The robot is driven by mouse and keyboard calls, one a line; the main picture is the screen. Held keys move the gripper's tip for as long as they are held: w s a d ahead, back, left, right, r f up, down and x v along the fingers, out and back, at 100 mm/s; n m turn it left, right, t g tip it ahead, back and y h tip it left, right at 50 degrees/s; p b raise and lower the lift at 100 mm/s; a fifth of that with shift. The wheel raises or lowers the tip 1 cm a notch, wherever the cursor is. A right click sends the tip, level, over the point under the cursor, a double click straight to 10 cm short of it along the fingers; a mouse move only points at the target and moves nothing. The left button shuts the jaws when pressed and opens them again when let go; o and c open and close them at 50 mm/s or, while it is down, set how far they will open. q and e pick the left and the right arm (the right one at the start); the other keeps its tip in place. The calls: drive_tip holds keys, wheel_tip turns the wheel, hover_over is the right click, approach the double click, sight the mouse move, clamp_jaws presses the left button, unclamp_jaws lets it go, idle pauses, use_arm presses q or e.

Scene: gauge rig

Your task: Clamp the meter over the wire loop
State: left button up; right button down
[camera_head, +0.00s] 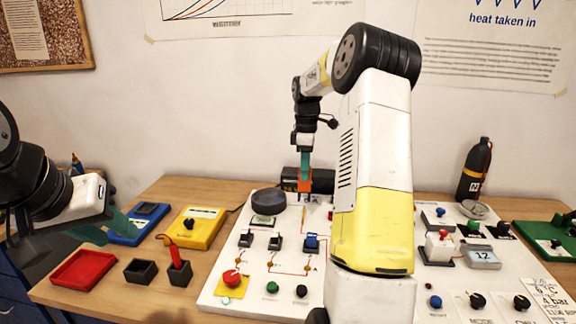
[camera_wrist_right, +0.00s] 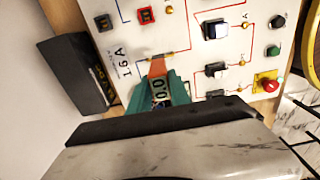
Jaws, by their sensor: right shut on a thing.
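The clamp meter is orange with a small display reading 0.0. In the head view the meter (camera_head: 304,182) hangs from my right gripper (camera_head: 305,165), low over the back of the white panel. In the right wrist view the teal fingers of my right gripper (camera_wrist_right: 158,92) are shut on the meter (camera_wrist_right: 157,70). The meter's orange end points at a short wire piece (camera_wrist_right: 160,53) on the panel, beside the 1.6A label; I cannot tell whether it encloses the wire. My left gripper (camera_head: 105,228) is open and empty, above the table's left side.
The white panel (camera_head: 212,296) carries switches, knobs and a round dark dial (camera_head: 268,202). A black box (camera_head: 306,180) stands behind it. A red tray (camera_head: 83,270), a small black box (camera_head: 141,271) and a yellow meter (camera_head: 194,227) are at left. A black bottle (camera_head: 474,170) stands at right.

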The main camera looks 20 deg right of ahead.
sight(304, 191)
drive_tip(key=shift+f, duration=3.2)
drive_tip(key=shift+r, duration=3.55)
